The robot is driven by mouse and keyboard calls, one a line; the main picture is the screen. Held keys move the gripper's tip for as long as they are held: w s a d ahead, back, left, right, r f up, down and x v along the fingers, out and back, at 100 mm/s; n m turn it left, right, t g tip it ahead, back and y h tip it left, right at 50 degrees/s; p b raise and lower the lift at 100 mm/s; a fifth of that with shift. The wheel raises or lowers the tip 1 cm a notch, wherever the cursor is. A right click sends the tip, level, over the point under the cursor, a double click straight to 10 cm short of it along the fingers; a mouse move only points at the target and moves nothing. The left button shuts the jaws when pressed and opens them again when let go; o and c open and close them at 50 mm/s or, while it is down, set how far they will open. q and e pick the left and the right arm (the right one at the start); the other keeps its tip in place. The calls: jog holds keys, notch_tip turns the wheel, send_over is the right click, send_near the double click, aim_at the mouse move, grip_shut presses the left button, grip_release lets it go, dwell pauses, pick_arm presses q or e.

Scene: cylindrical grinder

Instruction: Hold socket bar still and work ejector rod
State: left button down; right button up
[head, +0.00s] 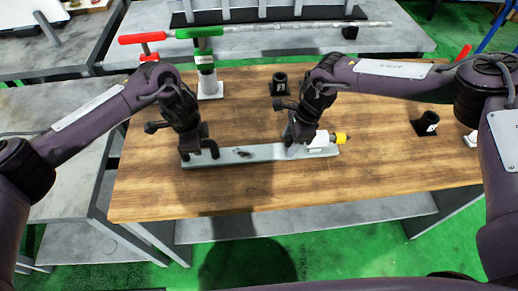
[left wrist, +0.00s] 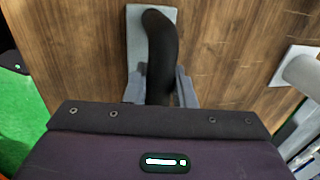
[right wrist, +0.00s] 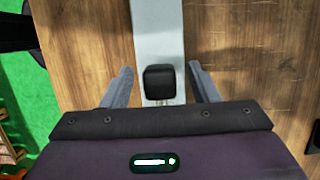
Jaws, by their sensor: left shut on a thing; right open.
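The socket bar (head: 243,154) is a long grey metal bar lying across the wooden table. A black curved handle (left wrist: 160,45) rises at its left end. My left gripper (left wrist: 160,90) is shut on this handle. In the head view my left gripper (head: 199,150) hides part of that end. My right gripper (right wrist: 160,88) is open over the bar near its right end, a finger on each side of a black square-topped part (right wrist: 159,82). A yellow-ended piece (head: 341,138) shows beside the right gripper in the head view. I cannot tell which part is the ejector rod.
Black cylindrical holders stand at the back (head: 279,83) and right (head: 427,124) of the table (head: 380,170). The front of the table is clear. A grey bench (head: 270,40) with a long rod lies behind.

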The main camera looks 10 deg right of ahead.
jog(key=shift+r, duration=3.85)
pick_arm(q)
jog(key=c, duration=1.1)
grip_release()
jog(key=shift+a, duration=0.1)
jog(key=shift+c, duration=0.2)
pick_arm(e)
jog(key=shift+a, duration=0.1)
pick_arm(q)
jog(key=shift+r, duration=0.45)
notch_tip(320, 180, up, 11)
jog(key=s, duration=0.2)
jog(key=shift+s+f, duration=0.15)
